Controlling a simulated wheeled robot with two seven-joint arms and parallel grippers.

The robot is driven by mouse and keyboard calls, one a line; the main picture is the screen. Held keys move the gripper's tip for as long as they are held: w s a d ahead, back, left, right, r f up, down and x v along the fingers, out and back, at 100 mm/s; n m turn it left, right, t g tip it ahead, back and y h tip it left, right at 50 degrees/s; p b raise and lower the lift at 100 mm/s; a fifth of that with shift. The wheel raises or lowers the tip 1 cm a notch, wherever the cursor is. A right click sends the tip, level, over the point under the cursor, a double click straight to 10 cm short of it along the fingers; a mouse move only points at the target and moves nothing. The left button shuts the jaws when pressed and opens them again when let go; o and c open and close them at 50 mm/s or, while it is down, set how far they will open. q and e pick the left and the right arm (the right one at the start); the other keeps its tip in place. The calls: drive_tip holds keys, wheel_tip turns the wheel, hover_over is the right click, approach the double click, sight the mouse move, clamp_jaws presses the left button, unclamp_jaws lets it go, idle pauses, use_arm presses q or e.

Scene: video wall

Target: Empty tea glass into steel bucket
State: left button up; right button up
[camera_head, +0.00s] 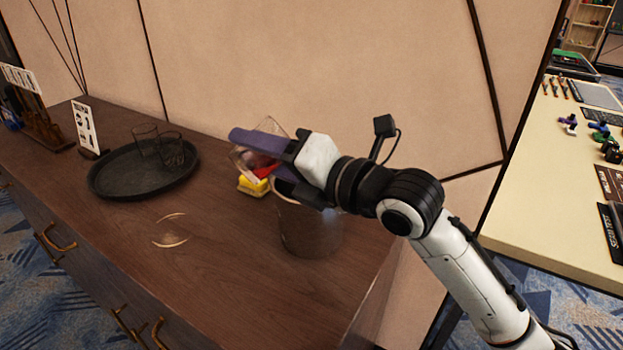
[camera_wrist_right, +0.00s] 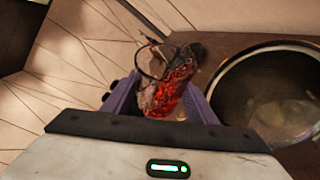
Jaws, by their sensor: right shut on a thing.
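My right gripper (camera_head: 262,150) is shut on the clear tea glass (camera_head: 246,163) above the dark wooden counter. The glass is tilted, and red tea shows inside it in the right wrist view (camera_wrist_right: 172,88). The steel bucket (camera_head: 306,238) stands on the counter below and to the right of the glass, partly hidden by my gripper and wrist. In the right wrist view the bucket's open mouth (camera_wrist_right: 275,100) lies right of the glass, apart from it in the picture. A pale patch shows inside; I cannot tell if it is liquid. My left gripper is out of view.
A yellow block (camera_head: 252,187) lies behind the bucket. A round black tray (camera_head: 112,184) with two empty-looking glasses (camera_head: 160,148) stands at left. A clear ring-shaped dish (camera_head: 170,230) lies in front. A white sign (camera_head: 86,126) stands behind the tray. The front counter is mostly clear.

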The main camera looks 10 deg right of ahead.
drive_tip(key=shift+r, duration=0.2)
drive_tip(key=shift+r+m+t+b, duration=0.3)
drive_tip(key=shift+m+b, duration=0.2)
drive_tip(key=shift+m, duration=0.2)
drive_tip(key=shift+d+r+m+y, duration=0.1)
drive_tip(key=shift+r+m+y, duration=0.1)
drive_tip(key=shift+m+y, duration=0.1)
drive_tip(key=shift+w+d+r+m+t+b, duration=0.2)
drive_tip(key=shift+d+m+t+b, duration=0.1)
drive_tip(key=shift+d+m, duration=0.2)
drive_tip(key=shift+w+d+r+m, duration=0.1)
drive_tip(key=shift+d+r+m, duration=0.1)
drive_tip(key=shift+m, duration=0.2)
idle(0.3)
drive_tip(key=shift+a+r+m+y, duration=0.15)
drive_tip(key=shift+a+m+y, duration=0.05)
drive_tip(key=shift+m+y, duration=0.1)
drive_tip(key=shift+r+m+t+b, duration=0.2)
drive_tip(key=shift+m+t+b, duration=0.2)
drive_tip(key=shift+m, duration=0.1)
